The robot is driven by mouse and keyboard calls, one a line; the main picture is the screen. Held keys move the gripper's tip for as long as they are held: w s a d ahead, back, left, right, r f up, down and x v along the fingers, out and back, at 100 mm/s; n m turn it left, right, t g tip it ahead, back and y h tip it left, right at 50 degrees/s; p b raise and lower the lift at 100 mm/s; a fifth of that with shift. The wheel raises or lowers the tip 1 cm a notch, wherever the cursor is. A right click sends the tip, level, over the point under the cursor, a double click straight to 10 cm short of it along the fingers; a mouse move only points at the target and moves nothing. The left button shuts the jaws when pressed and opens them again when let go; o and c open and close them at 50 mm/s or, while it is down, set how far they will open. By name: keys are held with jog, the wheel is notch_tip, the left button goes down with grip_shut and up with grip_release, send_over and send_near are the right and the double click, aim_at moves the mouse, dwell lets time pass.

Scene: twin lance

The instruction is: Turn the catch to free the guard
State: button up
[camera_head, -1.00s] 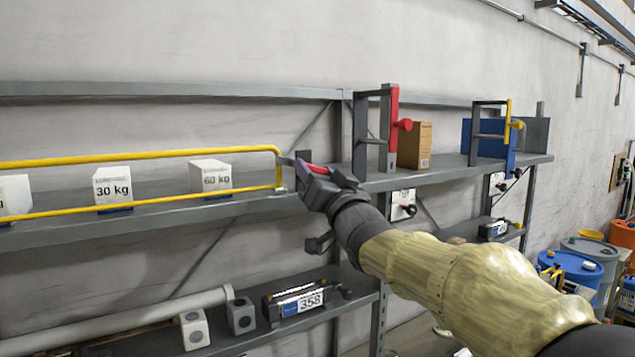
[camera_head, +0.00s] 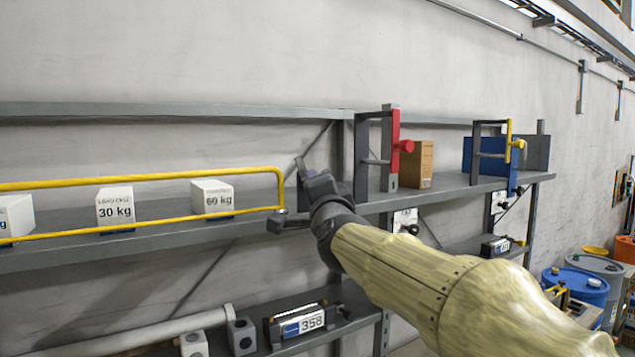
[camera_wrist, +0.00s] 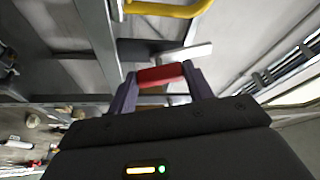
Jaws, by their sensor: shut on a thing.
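The guard (camera_head: 140,177) is a long yellow rail loop along the front of the shelf on the left, and a piece of it crosses the top of the wrist view (camera_wrist: 170,9). The catch's red grip (camera_wrist: 160,75) sits between the two purple fingers of my gripper (camera_wrist: 162,78), which is shut on it. A grey bar with a pale end (camera_wrist: 165,51) lies just beyond the grip. In the head view my gripper (camera_head: 311,179) is just right of the guard's right end and hides the red grip. A dark narrow plate (camera_head: 300,167) stands up beside it.
White weight boxes (camera_head: 212,199) stand behind the guard on the shelf (camera_head: 120,246). Right of my gripper stand a grey frame with a red post (camera_head: 395,140), a cardboard box (camera_head: 418,164) and a blue-and-yellow frame (camera_head: 509,150). Barrels (camera_head: 575,287) stand at the far right.

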jog(key=shift+r+m+g+h+p, duration=0.1)
jog(key=shift+m+g+h+p, duration=0.5)
jog(key=shift+m+p, duration=1.45)
jog(key=shift+y, duration=0.3)
jog(key=o, duration=1)
jog(key=shift+s+d, duration=0.1)
